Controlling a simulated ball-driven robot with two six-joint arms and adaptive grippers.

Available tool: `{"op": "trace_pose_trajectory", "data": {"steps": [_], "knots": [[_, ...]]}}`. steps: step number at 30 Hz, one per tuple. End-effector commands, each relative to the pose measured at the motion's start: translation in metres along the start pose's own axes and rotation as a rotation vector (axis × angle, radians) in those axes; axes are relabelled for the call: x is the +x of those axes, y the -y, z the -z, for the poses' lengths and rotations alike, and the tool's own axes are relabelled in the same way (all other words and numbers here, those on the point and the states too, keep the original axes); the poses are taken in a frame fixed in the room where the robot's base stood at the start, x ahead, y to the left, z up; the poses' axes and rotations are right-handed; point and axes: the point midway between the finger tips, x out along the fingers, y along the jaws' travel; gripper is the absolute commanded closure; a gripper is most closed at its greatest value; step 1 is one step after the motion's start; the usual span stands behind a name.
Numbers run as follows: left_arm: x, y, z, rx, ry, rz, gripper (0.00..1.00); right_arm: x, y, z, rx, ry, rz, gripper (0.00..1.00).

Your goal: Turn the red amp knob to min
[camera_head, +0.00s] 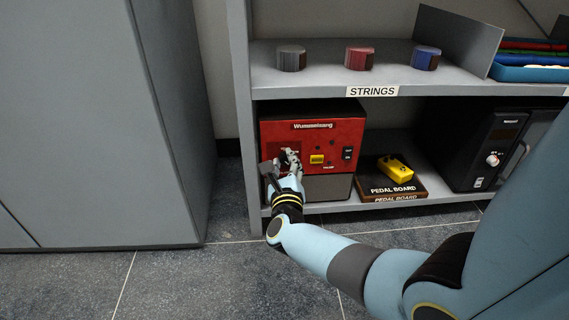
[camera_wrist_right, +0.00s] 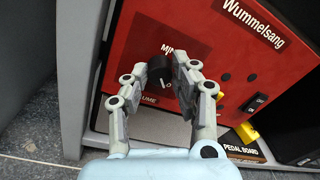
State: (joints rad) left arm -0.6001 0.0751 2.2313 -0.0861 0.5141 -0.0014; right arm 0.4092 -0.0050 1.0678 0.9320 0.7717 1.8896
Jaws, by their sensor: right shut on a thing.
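The red amp (camera_head: 338,138), labelled Wummelsang, stands on the lower shelf at its left end. In the wrist view its red front (camera_wrist_right: 200,30) fills the upper middle. A dark knob (camera_wrist_right: 160,73) sits on that front, near the partly covered letters "MI" and "LO". My right gripper (camera_head: 289,160) reaches the left part of the amp's front. In the wrist view its two fingers (camera_wrist_right: 168,72) are closed around the knob, one on each side. The fingers hide part of the knob and its markings, so its exact setting cannot be read. My left gripper is out of view.
A yellow pedal (camera_head: 395,169) lies on the pedal board (camera_head: 385,188) right of the amp. A black amp (camera_head: 490,140) stands further right. Three round tins, one red (camera_head: 359,58), stand on the shelf above. A grey cabinet (camera_head: 90,120) is at left.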

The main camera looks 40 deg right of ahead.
Motion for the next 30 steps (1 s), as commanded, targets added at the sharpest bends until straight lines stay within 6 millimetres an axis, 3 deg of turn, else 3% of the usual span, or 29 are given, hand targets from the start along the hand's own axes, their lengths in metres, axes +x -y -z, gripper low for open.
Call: {"op": "trace_pose_trajectory", "data": {"steps": [11,30], "knots": [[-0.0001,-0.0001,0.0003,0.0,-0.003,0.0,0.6,-0.0004,-0.0008,0.0005,-0.148,0.005,0.002,1.0],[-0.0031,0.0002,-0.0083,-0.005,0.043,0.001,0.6,-0.0008,-0.0015,0.0016,-0.741,0.028,0.012,1.0]]}}
